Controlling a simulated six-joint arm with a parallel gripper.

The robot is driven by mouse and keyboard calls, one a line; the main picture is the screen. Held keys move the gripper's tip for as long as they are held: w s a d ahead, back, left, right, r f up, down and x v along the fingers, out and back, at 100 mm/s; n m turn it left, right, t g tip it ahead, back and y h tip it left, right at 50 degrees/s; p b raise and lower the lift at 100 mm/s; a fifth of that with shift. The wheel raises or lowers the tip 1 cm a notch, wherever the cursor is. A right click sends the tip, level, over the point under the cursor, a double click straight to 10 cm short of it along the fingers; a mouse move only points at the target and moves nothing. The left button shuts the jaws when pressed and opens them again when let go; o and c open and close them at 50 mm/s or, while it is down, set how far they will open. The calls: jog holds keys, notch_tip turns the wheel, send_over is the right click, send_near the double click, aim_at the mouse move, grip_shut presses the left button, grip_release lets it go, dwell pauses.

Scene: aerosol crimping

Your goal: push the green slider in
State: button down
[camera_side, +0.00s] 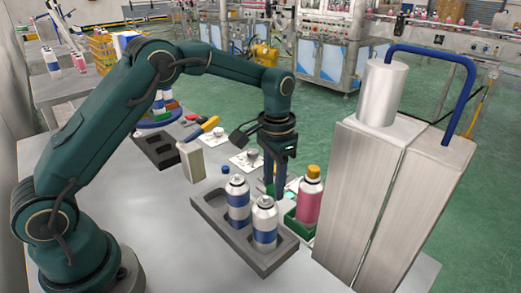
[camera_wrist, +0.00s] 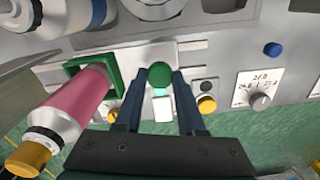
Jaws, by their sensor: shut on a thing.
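The green slider shows in the wrist view as a round green knob (camera_wrist: 159,75) on a pale slotted plate. My gripper (camera_wrist: 158,85) is shut on this knob, one dark finger on each side. In the side view my gripper (camera_side: 274,190) points down between the grey tray and the green holder, and its fingers mostly hide the slider. A pink can (camera_side: 309,198) with an orange cap stands in a green holder (camera_side: 297,224) to the right of my gripper. The same pink can (camera_wrist: 80,107) and holder (camera_wrist: 112,64) lie left of the knob in the wrist view.
A grey tray (camera_side: 267,263) with blue-and-white cans (camera_side: 264,222) stands in front of my gripper. A tall metal machine (camera_side: 365,190) with a blue pipe stands at right. The wrist view shows a dial (camera_wrist: 259,101), yellow knob (camera_wrist: 207,104) and blue knob (camera_wrist: 272,49) right of the slider.

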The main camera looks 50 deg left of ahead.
aim_at(309, 182)
jog(key=d, duration=0.8)
jog(key=shift+w+d, duration=0.1)
jog(key=shift+d, duration=0.2)
jog(key=c, duration=0.5)
grip_release()
jog(key=shift+a, duration=0.1)
jog(key=shift+r, duration=0.1)
jog(key=shift+r, duration=2.5)
